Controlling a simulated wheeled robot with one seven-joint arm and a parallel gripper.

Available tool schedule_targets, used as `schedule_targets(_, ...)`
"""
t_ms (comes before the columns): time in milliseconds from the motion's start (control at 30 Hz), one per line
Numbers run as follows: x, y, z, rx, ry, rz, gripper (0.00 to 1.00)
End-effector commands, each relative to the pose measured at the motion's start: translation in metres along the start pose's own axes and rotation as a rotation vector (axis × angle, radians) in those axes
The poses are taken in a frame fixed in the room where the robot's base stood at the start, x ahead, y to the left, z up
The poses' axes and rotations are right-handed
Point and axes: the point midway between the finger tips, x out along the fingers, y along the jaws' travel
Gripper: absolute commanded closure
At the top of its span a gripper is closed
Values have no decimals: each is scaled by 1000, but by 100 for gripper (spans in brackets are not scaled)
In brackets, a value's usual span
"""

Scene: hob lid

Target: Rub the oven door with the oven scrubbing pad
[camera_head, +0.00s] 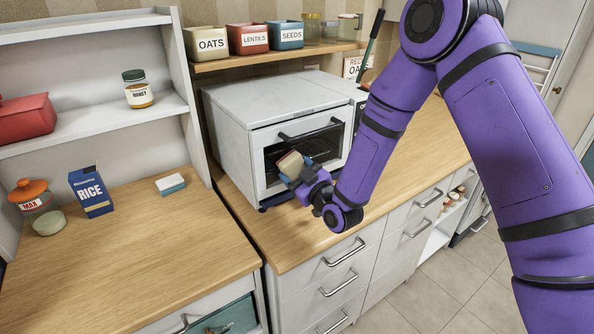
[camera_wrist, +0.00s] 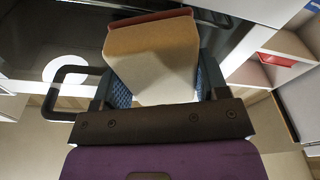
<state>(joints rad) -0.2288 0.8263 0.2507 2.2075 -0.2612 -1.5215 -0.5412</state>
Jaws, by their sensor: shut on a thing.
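The oven (camera_head: 275,130) is a white box on the wooden counter. Its front door (camera_head: 310,146) is closed, with a dark glass pane and a dark bar handle (camera_head: 309,132) along the top. My gripper (camera_head: 293,172) is in front of the lower part of the door. It is shut on a tan block-like pad with a reddish-brown far face (camera_head: 290,162). In the wrist view the pad (camera_wrist: 153,62) sits between the two blue-lined fingers, its far edge over the dark door. I cannot tell whether it touches the door.
A white and teal pad (camera_head: 171,184) lies on the left counter, near a blue rice box (camera_head: 91,191) and a jar with an orange lid (camera_head: 32,196). Labelled tins (camera_head: 248,39) stand on the shelf above the oven. Drawer handles (camera_head: 344,252) stick out below the counter.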

Motion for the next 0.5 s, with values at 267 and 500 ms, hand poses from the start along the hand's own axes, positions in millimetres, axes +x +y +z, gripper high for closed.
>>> schedule_targets(267,-26,2,-1,-1,-6,3,55)
schedule_targets(500,-46,2,-4,-1,-6,3,55)
